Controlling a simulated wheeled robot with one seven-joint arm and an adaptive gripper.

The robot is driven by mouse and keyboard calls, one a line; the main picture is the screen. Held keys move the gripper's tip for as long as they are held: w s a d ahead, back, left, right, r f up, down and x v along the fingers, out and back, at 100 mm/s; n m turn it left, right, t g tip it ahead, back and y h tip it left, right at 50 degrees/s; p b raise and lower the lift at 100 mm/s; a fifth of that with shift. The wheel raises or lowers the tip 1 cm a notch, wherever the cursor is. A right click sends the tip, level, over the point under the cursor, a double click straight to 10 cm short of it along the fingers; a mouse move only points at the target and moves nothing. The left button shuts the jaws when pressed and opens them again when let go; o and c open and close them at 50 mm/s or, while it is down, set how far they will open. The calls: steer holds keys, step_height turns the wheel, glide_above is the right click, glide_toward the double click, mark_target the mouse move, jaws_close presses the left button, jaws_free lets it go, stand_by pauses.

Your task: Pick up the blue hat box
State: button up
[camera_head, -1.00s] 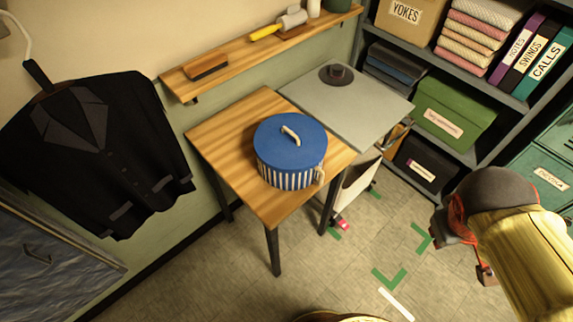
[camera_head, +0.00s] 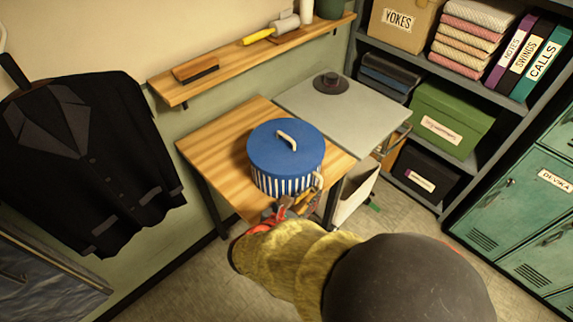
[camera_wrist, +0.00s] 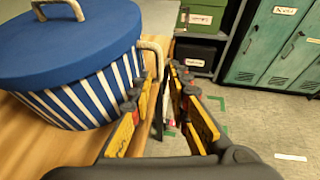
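The blue hat box (camera_head: 286,150) is round, with a blue lid, blue-and-white striped sides and a cream lid handle. It stands upright near the front right edge of the wooden table (camera_head: 215,150). A cream side handle (camera_head: 318,181) sticks out at its right. In the wrist view the box (camera_wrist: 70,60) fills the upper left, with the side handle (camera_wrist: 153,47) just beyond my fingertips. My gripper (camera_head: 290,207) is at the table's front edge, beside the box. In the wrist view its yellow-padded fingers (camera_wrist: 165,75) are apart; I cannot tell whether they touch the handle.
A grey table (camera_head: 350,110) with a dark round hat-like thing adjoins behind. A wall shelf (camera_head: 240,65) holds brushes. A dark jacket (camera_head: 80,150) hangs at left. Shelving with a green box (camera_head: 450,120) and teal lockers (camera_head: 520,200) stand at right. Some floor is clear.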

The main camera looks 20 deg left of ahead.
mark_target(319, 186)
steer(key=b+x, duration=0.3)
steer(key=x, duration=0.4)
steer(key=shift+w+a+f, duration=0.1)
steer(key=shift+w+f, duration=0.05)
steer(key=shift+w, duration=0.05)
steer(key=shift+c, duration=0.3)
steer(key=c, duration=0.4)
jaws_close()
